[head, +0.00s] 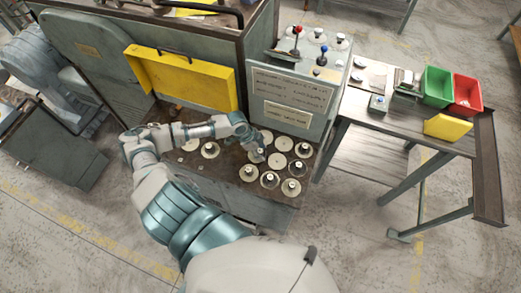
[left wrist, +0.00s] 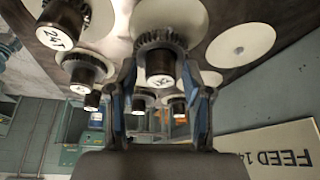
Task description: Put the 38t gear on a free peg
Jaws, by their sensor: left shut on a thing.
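My left gripper (head: 256,154) is over the gear board (head: 222,182) of the grey machine. In the left wrist view its two fingers (left wrist: 161,92) stand on either side of a toothed gear (left wrist: 160,52) with a dark hub and a white label, and are shut on it. That label is too small to read surely, so I cannot tell whether this is the 38t gear. Behind it is a pale round disc. Another gear (left wrist: 65,25), labelled 24T, is at the upper left. My right gripper is not in view.
Several pale discs, some with gears, crowd the board, such as one (head: 291,187) at its lower right. A yellow open cover (head: 180,78) is behind the arm. A control panel (head: 290,92) rises at the back right. A side table (head: 403,128) carries green (head: 436,85) and red (head: 467,94) bins.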

